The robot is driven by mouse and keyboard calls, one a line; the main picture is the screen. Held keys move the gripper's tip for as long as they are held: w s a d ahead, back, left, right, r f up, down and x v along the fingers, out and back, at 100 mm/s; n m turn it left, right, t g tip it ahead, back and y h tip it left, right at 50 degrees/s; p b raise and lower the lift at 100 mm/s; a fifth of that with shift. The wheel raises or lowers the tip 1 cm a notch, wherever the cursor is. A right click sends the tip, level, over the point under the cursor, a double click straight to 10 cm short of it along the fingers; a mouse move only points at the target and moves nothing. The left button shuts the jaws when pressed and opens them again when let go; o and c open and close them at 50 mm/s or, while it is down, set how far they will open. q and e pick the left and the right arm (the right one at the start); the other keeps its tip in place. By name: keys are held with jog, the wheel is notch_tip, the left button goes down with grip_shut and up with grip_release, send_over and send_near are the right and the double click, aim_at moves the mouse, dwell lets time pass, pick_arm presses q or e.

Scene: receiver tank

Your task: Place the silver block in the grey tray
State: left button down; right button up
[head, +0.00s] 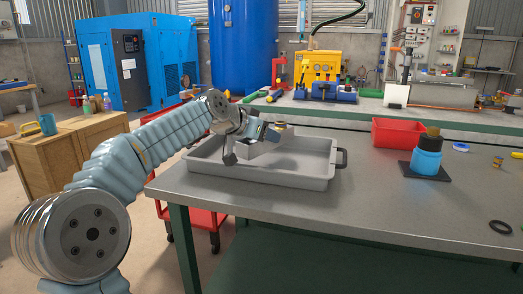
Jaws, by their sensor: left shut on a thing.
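The grey tray (288,181) sits on the workbench near its left end, with a dark handle at its right side. My left gripper (271,137) reaches in from the left over the tray. It is shut on a small block (277,127), which I take to be the silver block. The block shows small and is partly hidden by the fingers. It appears to be held above the tray floor, but I cannot tell the exact gap. My right gripper is not in view.
A red bin (398,134) stands behind and right of the tray. A blue jar with a dark top (427,158) stands on a black mat. A black ring (500,227) lies at the right front. The bench top (360,200) is clear between tray and ring.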

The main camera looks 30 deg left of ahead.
aim_at(243, 141)
pick_arm(q)
jog(key=shift+w+a+f, duration=0.1)
jog(key=shift+a+f, duration=0.05)
jog(key=shift+a, duration=0.05)
jog(key=shift+a+f+b, duration=0.25)
jog(key=shift+f+b, duration=0.05)
jog(key=shift+f, duration=1.45)
jog(key=shift+c, duration=2)
grip_release()
jog(key=shift+f, duration=0.1)
jog(key=b+v, duration=0.1)
jog(key=v, duration=1.1)
jog(key=shift+d, duration=0.1)
